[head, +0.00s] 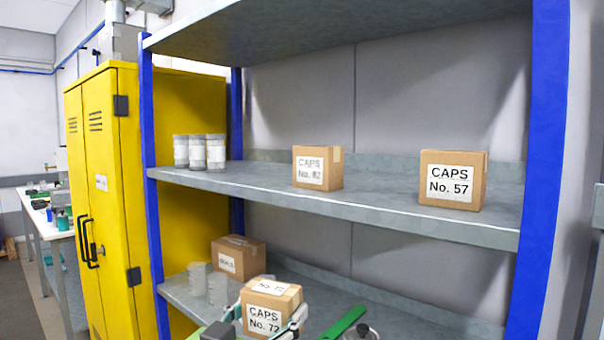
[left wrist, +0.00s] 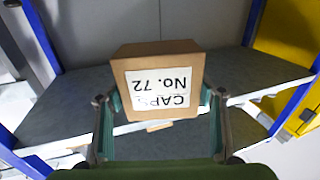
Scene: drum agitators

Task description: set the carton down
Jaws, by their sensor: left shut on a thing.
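The carton labelled CAPS No. 72 (head: 264,318) is a brown box with white labels, low in the head view in front of the lower shelf (head: 310,282). My left gripper (head: 267,320) is shut on it, with a finger at each side. In the left wrist view the carton (left wrist: 160,82) sits between the fingers of the gripper (left wrist: 163,100), its label upside down in the picture. A grey shelf surface shows behind and below it there. I cannot tell whether the carton touches the shelf.
The middle shelf (head: 375,204) holds cartons No. 82 (head: 317,168) and No. 57 (head: 452,181) and several white-labelled jars (head: 197,152). Another carton (head: 238,257) and translucent containers (head: 207,283) stand on the lower shelf.

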